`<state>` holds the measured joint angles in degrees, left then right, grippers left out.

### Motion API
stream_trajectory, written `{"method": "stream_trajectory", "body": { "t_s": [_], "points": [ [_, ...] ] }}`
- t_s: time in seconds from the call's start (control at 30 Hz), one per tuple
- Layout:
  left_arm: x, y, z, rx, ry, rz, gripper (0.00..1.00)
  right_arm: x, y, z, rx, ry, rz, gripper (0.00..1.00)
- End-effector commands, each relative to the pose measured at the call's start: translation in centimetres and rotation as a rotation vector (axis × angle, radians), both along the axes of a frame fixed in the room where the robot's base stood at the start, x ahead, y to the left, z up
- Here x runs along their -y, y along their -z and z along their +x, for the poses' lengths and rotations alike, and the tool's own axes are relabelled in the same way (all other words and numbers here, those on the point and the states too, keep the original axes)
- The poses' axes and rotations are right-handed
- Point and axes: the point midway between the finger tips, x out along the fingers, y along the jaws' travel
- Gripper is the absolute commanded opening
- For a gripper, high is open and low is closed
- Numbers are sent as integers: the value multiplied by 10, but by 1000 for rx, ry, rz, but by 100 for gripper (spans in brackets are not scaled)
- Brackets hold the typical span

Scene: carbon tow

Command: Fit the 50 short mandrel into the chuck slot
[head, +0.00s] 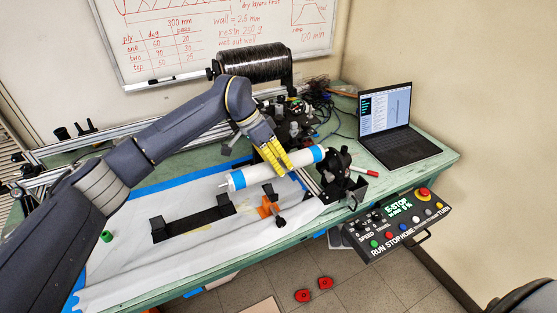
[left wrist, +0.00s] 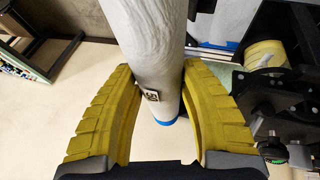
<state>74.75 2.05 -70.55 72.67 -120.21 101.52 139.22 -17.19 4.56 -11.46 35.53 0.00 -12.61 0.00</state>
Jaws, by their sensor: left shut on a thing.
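The mandrel (head: 258,174) is a white cylinder with blue bands near both ends. My left gripper (head: 276,158), with yellow fingers, is shut on the mandrel near its right part and holds it above the bench. In the left wrist view the mandrel (left wrist: 146,40) runs between the two yellow fingers (left wrist: 160,110), with a small marker tag and a blue band showing. The black chuck (head: 345,178) stands just right of the mandrel's right end. Whether that end touches the chuck cannot be told, and the slot is not clear.
A black cradle (head: 192,222) and an orange clamp (head: 270,207) sit on the white sheet below the mandrel. A laptop (head: 398,130), a red marker (head: 365,170) and a control panel (head: 398,225) are at the right. A black tow spool (head: 253,63) is behind.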

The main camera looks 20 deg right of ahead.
Motion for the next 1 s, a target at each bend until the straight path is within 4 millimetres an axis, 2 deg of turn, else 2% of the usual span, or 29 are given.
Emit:
{"method": "stream_trajectory", "body": {
  "t_s": [0.5,1.0],
  "points": [
    [0,36,0,1,1,-1,0,0,0,0,0,0,0,44],
    [0,41,0,1,1,-1,0,0,0,0,0,0,0,44]
  ]
}}
